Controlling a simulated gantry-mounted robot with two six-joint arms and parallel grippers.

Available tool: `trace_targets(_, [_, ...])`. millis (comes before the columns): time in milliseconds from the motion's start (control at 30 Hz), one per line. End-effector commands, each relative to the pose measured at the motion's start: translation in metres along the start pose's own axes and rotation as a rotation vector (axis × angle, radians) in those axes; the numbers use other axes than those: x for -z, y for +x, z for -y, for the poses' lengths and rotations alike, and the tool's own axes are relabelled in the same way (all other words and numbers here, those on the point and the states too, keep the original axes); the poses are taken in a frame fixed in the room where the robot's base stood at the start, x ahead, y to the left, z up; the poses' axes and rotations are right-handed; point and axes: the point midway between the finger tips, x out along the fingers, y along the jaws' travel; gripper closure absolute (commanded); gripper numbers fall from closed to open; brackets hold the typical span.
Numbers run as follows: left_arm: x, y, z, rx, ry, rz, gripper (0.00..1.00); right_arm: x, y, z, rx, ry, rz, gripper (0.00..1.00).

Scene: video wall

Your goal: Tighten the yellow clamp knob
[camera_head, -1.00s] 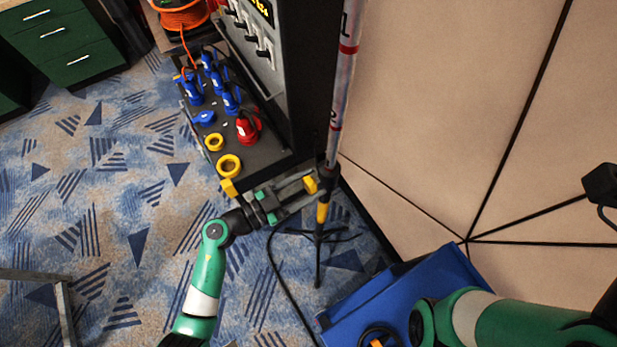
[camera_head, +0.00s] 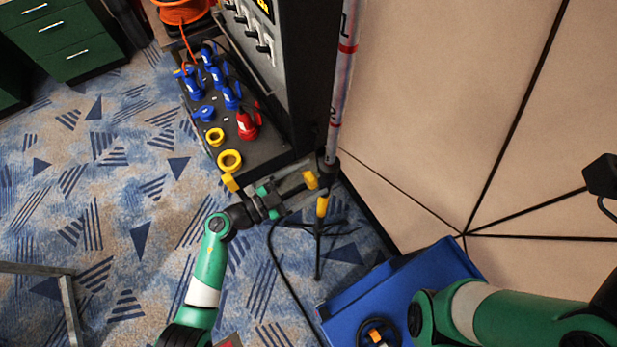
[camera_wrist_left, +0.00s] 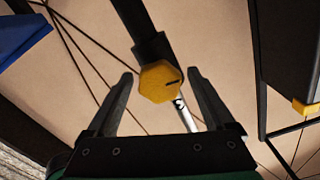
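The yellow clamp knob (camera_wrist_left: 160,81) is a faceted disc with a dark slot, at the end of a black clamp arm in the left wrist view. In the head view the knob (camera_head: 311,180) shows beside the upright pole (camera_head: 338,110). My left gripper (camera_head: 308,184) reaches toward the pole from the left. In the left wrist view its two fingers (camera_wrist_left: 160,78) are spread, one on each side of the knob, with a visible gap on both sides. My right gripper is out of view; only my right arm shows at lower right.
The pole's dark tripod base (camera_head: 318,232) stands on the patterned carpet. A dark case (camera_head: 262,155) with blue, red and yellow connectors is left of the pole. A blue case (camera_head: 440,270) lies below right. A black cable (camera_head: 285,280) runs over the floor. Tan panels close off the right.

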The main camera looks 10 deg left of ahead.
Motion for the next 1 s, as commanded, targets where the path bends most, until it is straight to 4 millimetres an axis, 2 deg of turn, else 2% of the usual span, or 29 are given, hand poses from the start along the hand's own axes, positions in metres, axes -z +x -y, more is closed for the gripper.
trace_targets(267, [0.0, -0.001, 0.0, 0.0, 0.0, 0.001, 0.12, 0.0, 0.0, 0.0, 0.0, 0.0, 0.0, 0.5])
trace_targets(367, [0.001, -0.009, 0.001, 0.002, -0.001, 0.002, 0.12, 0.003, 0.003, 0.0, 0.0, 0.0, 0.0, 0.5])
trace_targets(467, [0.002, -0.026, 0.002, 0.004, -0.002, 0.004, 0.12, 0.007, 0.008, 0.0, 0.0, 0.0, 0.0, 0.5])
trace_targets(700, [0.002, -0.083, 0.002, 0.006, -0.002, 0.003, 0.12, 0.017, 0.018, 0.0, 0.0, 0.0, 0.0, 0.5])
trace_targets(800, [0.001, -0.102, 0.002, 0.005, -0.001, 0.002, 0.12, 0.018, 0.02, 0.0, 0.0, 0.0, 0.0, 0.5])
trace_targets(1000, [0.0, -0.117, 0.0, 0.001, 0.0, 0.0, 0.12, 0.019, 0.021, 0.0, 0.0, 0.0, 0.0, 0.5])
